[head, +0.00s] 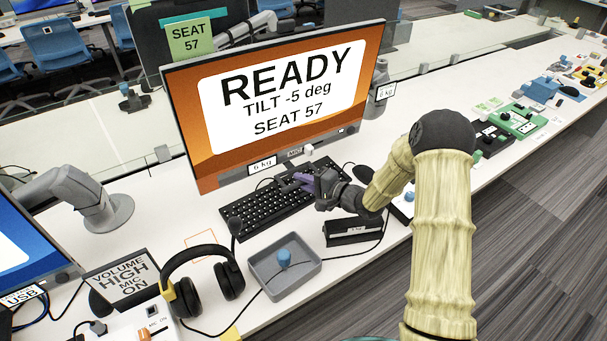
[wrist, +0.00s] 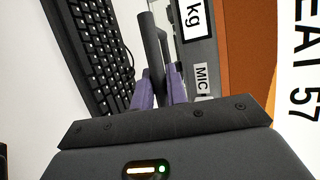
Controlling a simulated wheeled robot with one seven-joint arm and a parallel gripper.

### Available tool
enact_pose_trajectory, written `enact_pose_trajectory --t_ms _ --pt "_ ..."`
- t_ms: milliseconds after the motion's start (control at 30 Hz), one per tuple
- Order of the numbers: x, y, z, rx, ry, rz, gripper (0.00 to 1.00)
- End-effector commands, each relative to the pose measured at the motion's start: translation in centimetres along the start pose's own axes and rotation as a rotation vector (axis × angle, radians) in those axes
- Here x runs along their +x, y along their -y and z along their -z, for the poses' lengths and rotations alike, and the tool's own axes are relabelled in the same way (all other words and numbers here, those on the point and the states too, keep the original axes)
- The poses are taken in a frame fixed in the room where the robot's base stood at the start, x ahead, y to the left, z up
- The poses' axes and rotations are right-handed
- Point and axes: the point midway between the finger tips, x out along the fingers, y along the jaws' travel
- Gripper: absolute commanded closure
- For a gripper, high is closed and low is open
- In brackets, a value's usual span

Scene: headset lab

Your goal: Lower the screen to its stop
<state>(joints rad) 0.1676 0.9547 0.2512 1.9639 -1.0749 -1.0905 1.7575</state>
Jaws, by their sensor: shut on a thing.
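The screen (head: 280,100) stands upright, slightly turned, with an orange picture and the words "READY", "TILT -5 deg" and "SEAT 57". Its lower edge carries a "6 kg" label (head: 262,166) and a "MIC" label (head: 294,152). My gripper (head: 300,182) is just below that edge, over the keyboard (head: 268,208). In the wrist view my gripper's purple fingers (wrist: 160,88) are shut on a dark rod (wrist: 152,45) beside the screen's lower edge.
Black headphones (head: 202,275), a grey tray (head: 284,272) with a blue knob-like piece, and a dark box (head: 352,229) lie in front. A grey monitor arm (head: 85,198) stands at left. Small devices (head: 525,120) line the bench at right.

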Motion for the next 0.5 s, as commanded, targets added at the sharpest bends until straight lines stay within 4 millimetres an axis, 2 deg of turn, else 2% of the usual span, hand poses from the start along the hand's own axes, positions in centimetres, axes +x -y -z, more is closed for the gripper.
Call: enact_pose_trajectory --t_ms 33,267,300,400,500 --pt "-0.01 -0.49 0.03 0.001 0.000 -0.003 1.00" --pt "-0.01 -0.18 0.05 -0.002 0.000 0.002 1.00" --pt "-0.01 -0.15 0.06 -0.002 0.000 0.003 0.84" --pt "0.00 -0.12 0.05 -0.002 0.000 0.003 0.64" --pt "0.01 -0.10 0.05 -0.002 0.000 0.004 0.64"
